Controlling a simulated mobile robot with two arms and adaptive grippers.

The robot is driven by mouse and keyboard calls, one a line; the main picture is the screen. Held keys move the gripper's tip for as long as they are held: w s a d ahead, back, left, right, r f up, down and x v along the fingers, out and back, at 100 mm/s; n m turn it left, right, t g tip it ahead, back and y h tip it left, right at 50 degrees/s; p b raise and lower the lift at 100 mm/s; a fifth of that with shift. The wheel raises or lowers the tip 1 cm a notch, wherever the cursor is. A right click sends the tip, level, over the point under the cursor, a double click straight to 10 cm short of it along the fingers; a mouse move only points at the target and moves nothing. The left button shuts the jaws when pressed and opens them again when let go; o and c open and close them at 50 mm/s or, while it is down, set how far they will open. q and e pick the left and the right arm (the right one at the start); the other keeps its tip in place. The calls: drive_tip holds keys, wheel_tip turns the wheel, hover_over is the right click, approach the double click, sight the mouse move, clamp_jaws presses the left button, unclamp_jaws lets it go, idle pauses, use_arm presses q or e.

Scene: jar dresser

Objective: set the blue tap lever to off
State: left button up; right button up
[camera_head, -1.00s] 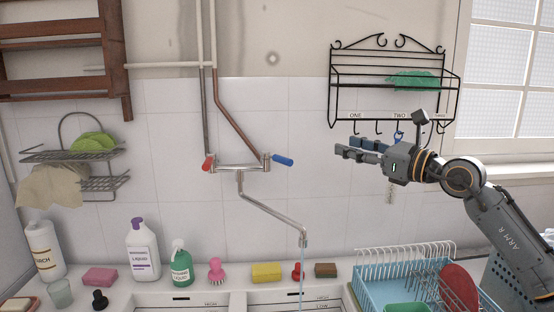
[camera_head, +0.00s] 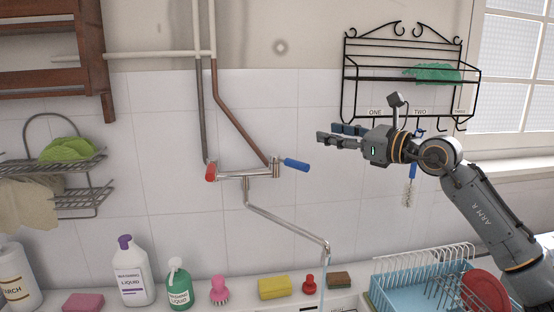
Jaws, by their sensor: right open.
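The blue tap lever (camera_head: 296,165) sits on the right end of the wall-mounted tap (camera_head: 245,174) and points to the right, tilted slightly down. A red lever (camera_head: 211,171) is on the tap's left end. The spout (camera_head: 290,221) slopes down to the right, and a thin stream of water (camera_head: 324,275) falls from its end. My right gripper (camera_head: 323,132) is open and empty, up and to the right of the blue lever and apart from it. Its fingers point left. My left gripper is not in view.
A black wire rack (camera_head: 410,75) with hooks hangs behind my right arm, with a brush (camera_head: 409,185) below it. A blue dish rack (camera_head: 400,297) stands at lower right. Bottles, sponges and brushes line the ledge. The wall around the blue lever is clear.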

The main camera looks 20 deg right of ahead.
drive_tip(key=f, duration=0.2)
use_arm(q)
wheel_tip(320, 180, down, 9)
drive_tip(key=b, duration=0.9)
use_arm(e)
approach(289, 161)
drive_tip(key=p+x, duration=0.2)
drive_tip(key=x, duration=0.1)
drive_tip(key=p+x, duration=0.2)
drive_tip(key=x, duration=0.1)
drive_tip(key=p+x, duration=0.2)
drive_tip(key=x, duration=0.1)
drive_tip(key=shift+w+d+f, duration=0.2)
drive_tip(key=shift+w+d, duration=0.05)
drive_tip(key=shift+w, duration=0.2)
drive_tip(key=shift+w+a+f, duration=0.15)
drive_tip(key=shift+w, duration=0.35)
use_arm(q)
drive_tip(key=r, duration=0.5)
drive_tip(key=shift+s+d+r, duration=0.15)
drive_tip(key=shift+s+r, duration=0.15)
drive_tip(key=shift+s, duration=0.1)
use_arm(e)
clamp_jaws()
